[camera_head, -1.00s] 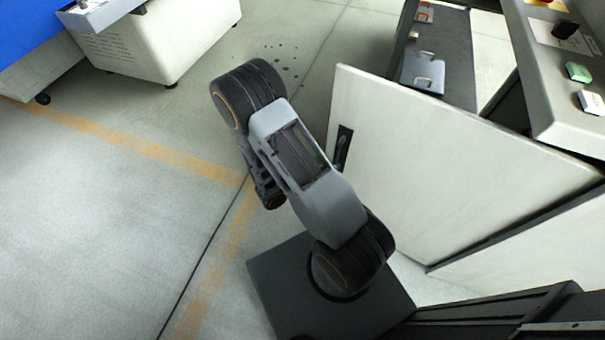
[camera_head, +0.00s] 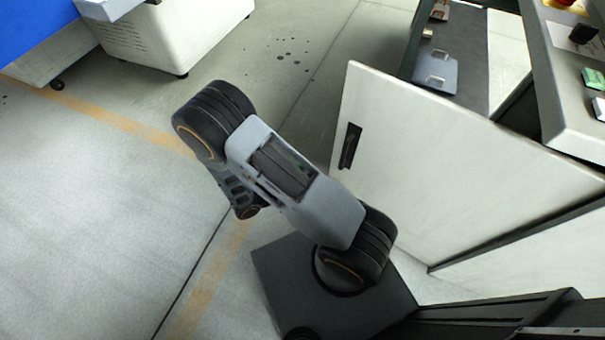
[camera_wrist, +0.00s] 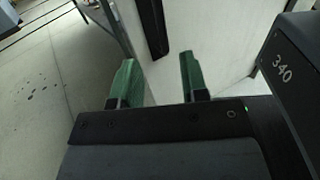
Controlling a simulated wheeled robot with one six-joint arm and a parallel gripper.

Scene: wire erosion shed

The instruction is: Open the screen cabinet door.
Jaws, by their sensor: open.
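The white screen cabinet door (camera_head: 440,160) is in the middle right of the head view, its free edge to the left. A black upright handle (camera_head: 350,147) sits near that edge. In the wrist view the handle (camera_wrist: 152,25) is ahead of my gripper (camera_wrist: 159,80), and the white door (camera_wrist: 218,40) fills the middle and right. My gripper's two green-tipped fingers are apart with nothing between them, and the handle is beyond the fingertips, not held. In the head view my arm is left of the handle, and the fingers are hidden. I cannot tell how far the door stands open.
A grey control panel (camera_head: 575,85) with buttons is at the upper right. Behind the door is a dark bench (camera_head: 475,60) with a grey plate (camera_head: 436,74). A white wheeled unit (camera_head: 180,38) stands at the upper left. The floor (camera_head: 90,210) on the left is clear.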

